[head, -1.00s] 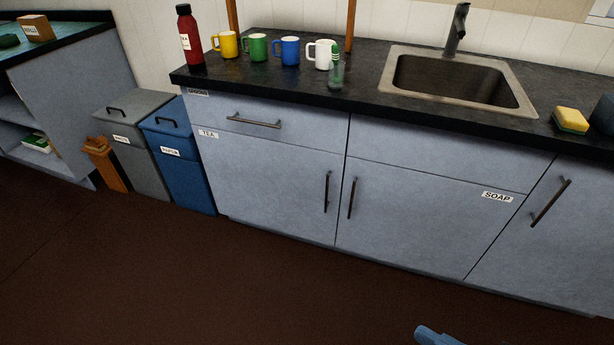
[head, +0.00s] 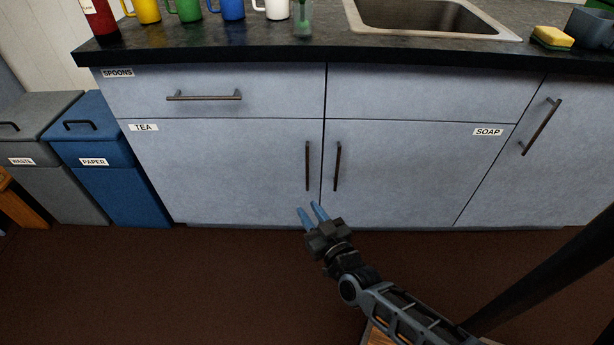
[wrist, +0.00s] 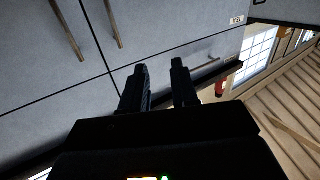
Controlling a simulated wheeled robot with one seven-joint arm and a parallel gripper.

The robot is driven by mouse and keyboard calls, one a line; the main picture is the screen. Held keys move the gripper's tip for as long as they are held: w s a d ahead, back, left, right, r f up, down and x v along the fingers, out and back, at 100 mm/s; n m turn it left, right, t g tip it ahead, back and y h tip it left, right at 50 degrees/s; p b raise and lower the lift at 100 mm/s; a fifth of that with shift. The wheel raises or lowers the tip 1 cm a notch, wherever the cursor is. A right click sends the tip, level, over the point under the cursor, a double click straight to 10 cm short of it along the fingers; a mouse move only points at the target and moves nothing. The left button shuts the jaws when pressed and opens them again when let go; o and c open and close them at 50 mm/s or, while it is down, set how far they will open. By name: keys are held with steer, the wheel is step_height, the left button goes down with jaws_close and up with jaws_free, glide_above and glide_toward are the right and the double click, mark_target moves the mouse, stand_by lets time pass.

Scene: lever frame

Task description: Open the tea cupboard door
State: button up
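The tea cupboard door (head: 220,170) is a grey-blue panel with a TEA label (head: 143,127) at its upper left. It looks shut, flush with the front. Its dark upright bar handle (head: 308,166) is near its right edge. In the wrist view, which is turned nearly upside down, this handle (wrist: 114,22) is the right one of two bars, and the TEA label (wrist: 237,19) is at upper right. My gripper (head: 308,208) is open and empty, with blue fingers pointing up below the handle in the head view. Its fingers (wrist: 160,68) are apart in the wrist view, touching no handle.
The soap cupboard handle (head: 337,166) stands close beside the tea handle, across the seam. The spoons drawer handle (head: 204,97) is above the tea door. The dark worktop edge (head: 240,54) overhangs the front. Paper (head: 120,180) and waste (head: 60,190) bins stand left. Floor before the door is clear.

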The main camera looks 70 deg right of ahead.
mark_target(308, 168)
steer(key=w+d+f+m+g+h+b, duration=0.1)
steer(key=w+d+f+b, duration=0.1)
steer(key=d, duration=0.4)
steer(key=w+d+f+m+g+h+b, duration=0.1)
steer(key=w+d+f+b, duration=0.1)
steer(key=w+d, duration=0.2)
steer(key=w+d+f+m+g+h+b, duration=0.1)
steer(key=w+d, duration=0.3)
steer(key=d, duration=0.6)
steer(key=shift+d+f+m+g+h+b, duration=0.25)
steer(key=shift+f+m+g+h+b, duration=0.15)
steer(key=shift+f+m+h+b, duration=0.25)
jaws_close()
